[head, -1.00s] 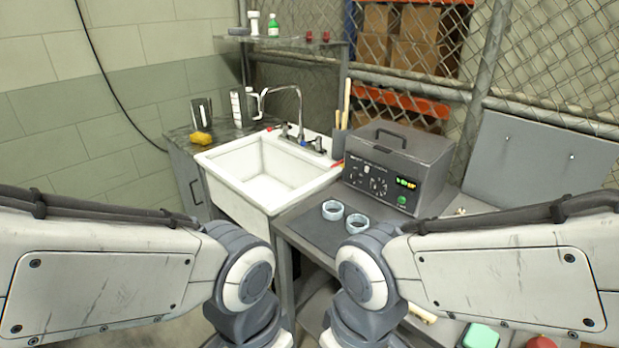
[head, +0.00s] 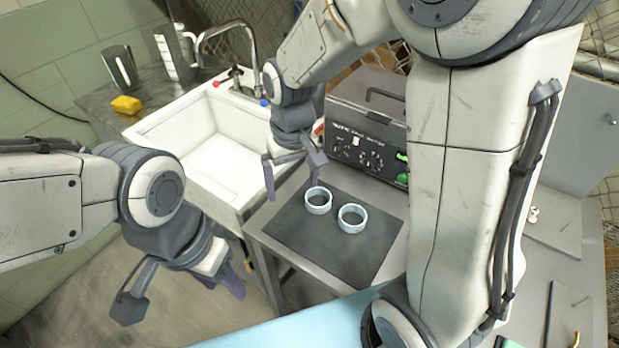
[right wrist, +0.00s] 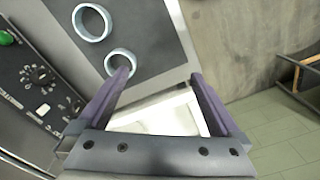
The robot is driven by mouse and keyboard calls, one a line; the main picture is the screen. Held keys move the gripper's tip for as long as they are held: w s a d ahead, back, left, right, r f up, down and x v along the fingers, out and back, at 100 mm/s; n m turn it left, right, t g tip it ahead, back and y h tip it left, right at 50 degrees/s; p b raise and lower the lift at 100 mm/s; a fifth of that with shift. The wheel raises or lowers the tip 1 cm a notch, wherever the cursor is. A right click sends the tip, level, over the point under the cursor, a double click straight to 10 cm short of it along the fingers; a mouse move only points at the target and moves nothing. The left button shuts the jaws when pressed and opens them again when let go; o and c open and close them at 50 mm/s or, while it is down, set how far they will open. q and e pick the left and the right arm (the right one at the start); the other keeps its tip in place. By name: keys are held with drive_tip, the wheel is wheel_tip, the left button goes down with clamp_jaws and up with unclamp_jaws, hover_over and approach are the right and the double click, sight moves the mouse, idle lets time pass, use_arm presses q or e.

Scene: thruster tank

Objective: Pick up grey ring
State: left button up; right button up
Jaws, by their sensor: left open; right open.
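Two pale grey-blue rings lie flat, side by side, on a dark mat on the metal table: a left ring (head: 318,200) and a right ring (head: 352,218). Both also show in the right wrist view, one near the top (right wrist: 92,22) and one by a finger (right wrist: 120,63). My right gripper (head: 295,180) is open and empty above the mat's edge by the sink, just left of the left ring. Its purple fingers show in the right wrist view (right wrist: 165,95). My left gripper (head: 185,300) is open and empty, low in front of the sink and left of the table.
A grey box-shaped machine with knobs (head: 368,118) stands behind the rings. A white sink (head: 150,135) with a curved tap adjoins the table's left side. A yellow sponge (head: 126,104) lies beyond the sink. The dark mat (head: 335,255) is clear in front of the rings.

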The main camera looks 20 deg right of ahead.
sight(315, 210)
drive_tip(key=w+d+f+m, duration=0.1)
drive_tip(key=w+d+f, duration=0.1)
drive_tip(key=w+d+f+m, duration=0.1)
drive_tip(key=w+d+f, duration=0.1)
drive_tip(key=d+f, duration=0.1)
drive_tip(key=w+d+f+p, duration=0.1)
drive_tip(key=w+d+f, duration=0.1)
drive_tip(key=d, duration=0.1)
drive_tip(key=shift+w+f+m, duration=0.15)
drive_tip(key=shift+f+m, duration=0.1)
drive_tip(key=shift+m, duration=0.15)
drive_tip(key=f, duration=0.3)
drive_tip(key=f+p, duration=0.1)
drive_tip(key=shift+s+a+f, duration=0.15)
drive_tip(key=shift+s+f, duration=0.15)
drive_tip(key=shift+f, duration=0.6)
drive_tip(key=c, duration=1.2)
drive_tip(key=shift+o, duration=0.2)
